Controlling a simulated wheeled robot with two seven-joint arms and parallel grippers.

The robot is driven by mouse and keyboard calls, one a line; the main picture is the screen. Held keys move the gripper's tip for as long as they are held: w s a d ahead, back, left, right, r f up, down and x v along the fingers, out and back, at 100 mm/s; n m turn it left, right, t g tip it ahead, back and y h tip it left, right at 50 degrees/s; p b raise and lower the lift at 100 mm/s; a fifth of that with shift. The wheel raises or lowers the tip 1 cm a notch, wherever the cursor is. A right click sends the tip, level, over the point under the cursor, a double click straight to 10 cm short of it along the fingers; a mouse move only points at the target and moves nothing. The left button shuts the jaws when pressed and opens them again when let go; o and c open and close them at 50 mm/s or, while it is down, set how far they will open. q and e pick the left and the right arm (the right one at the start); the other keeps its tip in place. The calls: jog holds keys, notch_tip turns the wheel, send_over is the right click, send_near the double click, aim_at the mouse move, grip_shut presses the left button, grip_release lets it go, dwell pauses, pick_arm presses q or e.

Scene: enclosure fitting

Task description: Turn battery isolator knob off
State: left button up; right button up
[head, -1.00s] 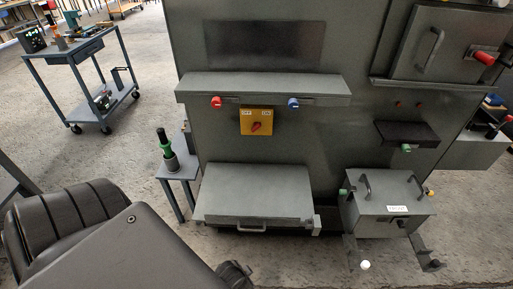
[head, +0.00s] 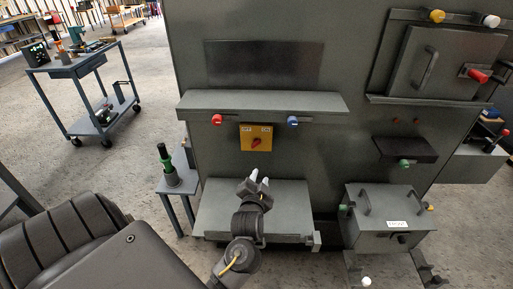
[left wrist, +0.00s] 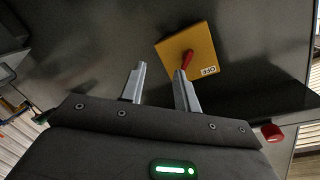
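The battery isolator is a yellow square plate (head: 248,137) with a red knob (head: 256,142) on the grey enclosure face, under a shelf. Its knob points diagonally, between the two labels in the head view. In the left wrist view the yellow plate (left wrist: 205,45) and red knob (left wrist: 187,59) lie just beyond the fingertips, and an OFF label is readable. My left gripper (head: 259,182) is below the plate in the head view; it also shows in the left wrist view (left wrist: 160,72), fingers apart, empty, not touching the knob. My right gripper is not in view.
The shelf (head: 262,103) above the plate carries a red knob (head: 217,120) and a blue knob (head: 293,121). A grey box (head: 285,200) juts out below. A small stand with a green-and-black tool (head: 166,165) is at left. A lidded box (head: 388,222) stands at right.

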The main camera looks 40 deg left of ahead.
aim_at(256, 145)
pick_arm(q)
jog(key=w+a+r+y, duration=0.1)
jog(key=w+a, duration=0.2)
jog(key=w+a+r+y, duration=0.1)
jog(key=w+a, duration=0.2)
jog(key=w+a+r+p, duration=0.1)
jog(key=w+a, duration=0.2)
jog(key=shift+r+n+y, duration=0.3)
jog(key=shift+y, duration=0.1)
grip_shut()
